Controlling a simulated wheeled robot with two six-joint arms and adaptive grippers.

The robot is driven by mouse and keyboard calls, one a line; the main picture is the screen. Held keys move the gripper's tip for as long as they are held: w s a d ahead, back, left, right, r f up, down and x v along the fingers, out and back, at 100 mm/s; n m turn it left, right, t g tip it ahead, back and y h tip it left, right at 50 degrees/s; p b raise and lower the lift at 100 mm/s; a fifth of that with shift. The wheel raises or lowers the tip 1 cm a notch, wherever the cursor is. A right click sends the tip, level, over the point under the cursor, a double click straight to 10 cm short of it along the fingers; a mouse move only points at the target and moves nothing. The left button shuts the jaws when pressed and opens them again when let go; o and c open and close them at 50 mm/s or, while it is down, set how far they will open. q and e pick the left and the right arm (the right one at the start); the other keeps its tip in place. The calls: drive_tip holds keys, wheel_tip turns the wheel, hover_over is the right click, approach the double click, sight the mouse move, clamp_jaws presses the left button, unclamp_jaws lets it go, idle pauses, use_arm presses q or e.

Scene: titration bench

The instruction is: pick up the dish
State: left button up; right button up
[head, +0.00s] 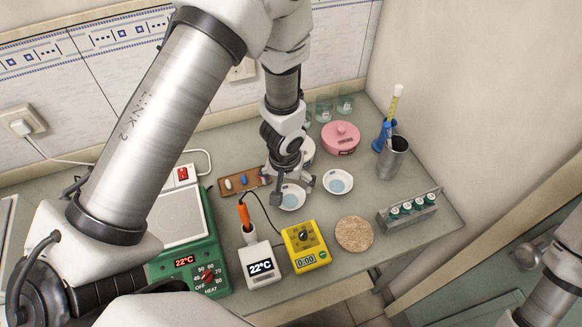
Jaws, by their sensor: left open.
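Two small, shallow white dishes with pale blue contents stand on the grey bench in the head view. The left dish (293,201) is partly hidden by my left gripper (291,189). The right dish (338,182) stands clear, just to the right of the gripper. My left gripper is open and points down at the left dish, its fingers around or just over it. I cannot tell whether they touch it. My right gripper is out of view; only part of that arm shows at the lower right.
A yellow timer (306,246), a white temperature meter (260,265) and a cork mat (354,234) stand in front. A pink lidded pot (341,138) and glass beakers (325,108) are behind. A vial rack (408,211) and metal cup (393,158) stand right, a green hotplate (208,257) left.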

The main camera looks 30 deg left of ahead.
sight(290, 201)
use_arm(q)
drive_tip(key=shift+w+a+f+b, duration=0.3)
drive_tip(key=shift+w+a+f, duration=0.05)
drive_tip(key=shift+w+f, duration=0.15)
drive_tip(key=f+b, duration=0.1)
drive_tip(key=s+d+f+b, duration=0.1)
drive_tip(key=f+b, duration=0.1)
drive_tip(key=shift+s+d+f, duration=0.25)
drive_tip(key=shift+f, duration=0.15)
drive_tip(key=f, duration=0.1)
drive_tip(key=f+b, duration=0.1)
drive_tip(key=w+b, duration=0.1)
drive_tip(key=shift+a+f, duration=0.35)
drive_tip(key=shift+f, duration=0.05)
drive_tip(key=shift+w, duration=0.25)
drive_tip(key=shift+s+d+r, duration=0.1)
drive_tip(key=shift+s+r, duration=0.1)
drive_tip(key=shift+c, duration=1.3)
drive_tip(key=shift+s+r, duration=0.1)
drive_tip(key=shift+s, duration=0.1)
drive_tip(key=c, duration=0.7)
drive_tip(key=shift+w, duration=0.15)
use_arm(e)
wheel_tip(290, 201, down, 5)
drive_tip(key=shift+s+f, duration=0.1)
